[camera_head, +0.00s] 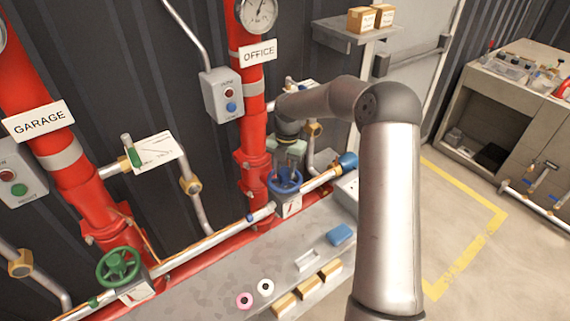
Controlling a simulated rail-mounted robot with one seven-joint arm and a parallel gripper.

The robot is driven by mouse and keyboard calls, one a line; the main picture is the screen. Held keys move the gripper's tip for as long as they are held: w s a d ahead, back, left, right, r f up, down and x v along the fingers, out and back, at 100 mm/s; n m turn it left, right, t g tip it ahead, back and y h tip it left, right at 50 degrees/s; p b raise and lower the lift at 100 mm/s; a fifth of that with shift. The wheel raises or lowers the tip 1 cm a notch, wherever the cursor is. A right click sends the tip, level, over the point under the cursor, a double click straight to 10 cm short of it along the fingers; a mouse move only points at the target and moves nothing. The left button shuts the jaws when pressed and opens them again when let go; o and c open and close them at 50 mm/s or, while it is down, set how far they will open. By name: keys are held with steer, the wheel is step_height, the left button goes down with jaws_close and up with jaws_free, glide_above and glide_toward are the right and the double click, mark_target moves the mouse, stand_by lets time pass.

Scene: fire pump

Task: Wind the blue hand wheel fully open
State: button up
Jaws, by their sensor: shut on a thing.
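The blue hand wheel (285,188) sits on a small pale valve body (288,206) at the foot of the red OFFICE pipe (252,130). It lies roughly level on top of the valve. My gripper (286,178) points down over the wheel from above, with its fingers at the wheel. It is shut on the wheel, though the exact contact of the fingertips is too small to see. My arm reaches in from the right and hides part of the pipework behind.
A green hand wheel (118,267) stands at left below the GARAGE sign (38,121). A control box (222,95) hangs near the OFFICE sign (258,54). A workbench (520,100) stands at right.

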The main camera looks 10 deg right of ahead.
steer(key=n, duration=0.3)
steer(key=shift+n, duration=0.5)
steer(key=n+h, duration=0.1)
steer(key=n, duration=0.4)
steer(key=shift+n, duration=0.3)
steer(key=o, duration=0.8)
steer(key=shift+n, duration=0.4)
steer(key=o, duration=0.5)
steer(key=shift+o, duration=0.2)
